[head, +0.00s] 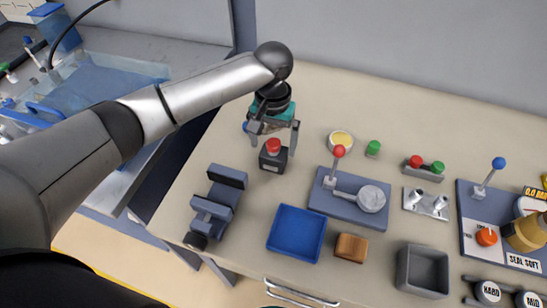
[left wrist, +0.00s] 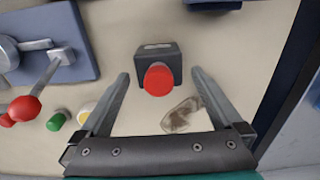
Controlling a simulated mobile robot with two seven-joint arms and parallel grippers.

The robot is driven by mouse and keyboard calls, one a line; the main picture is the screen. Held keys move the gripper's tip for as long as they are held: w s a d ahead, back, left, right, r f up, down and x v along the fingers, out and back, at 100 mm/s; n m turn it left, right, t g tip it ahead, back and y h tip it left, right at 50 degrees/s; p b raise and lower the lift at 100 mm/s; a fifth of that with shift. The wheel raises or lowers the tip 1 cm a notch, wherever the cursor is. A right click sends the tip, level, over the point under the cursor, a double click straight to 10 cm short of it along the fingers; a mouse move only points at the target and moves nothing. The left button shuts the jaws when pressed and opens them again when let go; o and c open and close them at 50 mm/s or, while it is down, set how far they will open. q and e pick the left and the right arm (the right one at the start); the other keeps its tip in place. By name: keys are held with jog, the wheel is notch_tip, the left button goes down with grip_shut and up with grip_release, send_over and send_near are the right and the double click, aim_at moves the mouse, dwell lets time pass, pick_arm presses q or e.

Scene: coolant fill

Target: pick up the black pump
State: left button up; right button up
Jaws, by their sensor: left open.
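The black pump, a small dark block with a red round top (head: 272,158), stands on the beige bench near its left side. In the left wrist view the pump (left wrist: 158,49) is centred just beyond and between the fingertips. My left gripper (head: 273,141) is open and points down above and behind the pump. It also shows in the left wrist view (left wrist: 159,74), one finger on each side, with nothing held. I cannot tell whether the fingers touch the bench. My right gripper is not in view.
A blue-grey vise-like fixture (head: 217,205) and a blue tray (head: 297,232) stand in front of the pump. A lever plate (head: 318,199) and a yellow-topped round dish (head: 341,141) are to its right. A mottled brownish patch (left wrist: 182,115) lies between my fingers.

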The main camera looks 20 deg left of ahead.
aim_at(273, 155)
pick_arm(q)
notch_tip(273, 155, down, 5)
jog(key=shift+r+b, duration=0.1)
jog(key=shift+b, duration=0.35)
jog(key=c, duration=1.5)
